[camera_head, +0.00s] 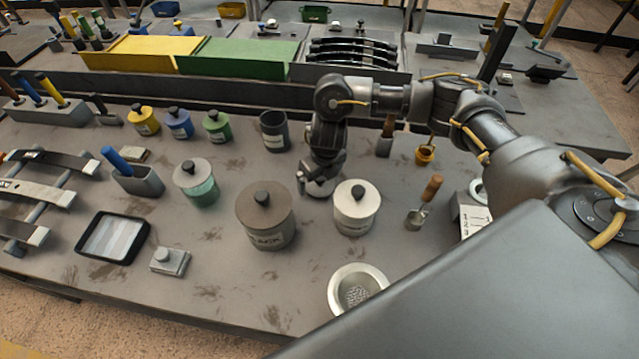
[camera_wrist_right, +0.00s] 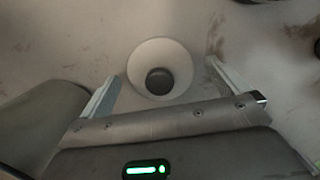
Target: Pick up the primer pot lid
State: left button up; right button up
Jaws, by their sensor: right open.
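A pale round lid (camera_head: 322,187) with a dark knob lies on the bench, partly hidden under my right gripper. In the right wrist view the lid (camera_wrist_right: 136,68) shows between the two fingers, with its dark knob (camera_wrist_right: 159,82) facing the camera. My right gripper (camera_head: 318,180) points down over the lid, open; its spread fingers also show in the right wrist view (camera_wrist_right: 160,80). Whether the fingers touch the lid I cannot tell. A dark open pot (camera_head: 274,133) with a pale label stands just behind, to the left. My left gripper is out of view.
A large brown lidded pot (camera_head: 266,222) and a white lidded pot (camera_head: 356,212) stand close in front of the gripper.

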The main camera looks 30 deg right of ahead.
jog(key=shift+f, duration=0.15)
jog(key=c, duration=1)
notch_tip(320, 180, up, 10)
jog(key=shift+f, duration=0.1)
jog(key=shift+a, duration=0.15)
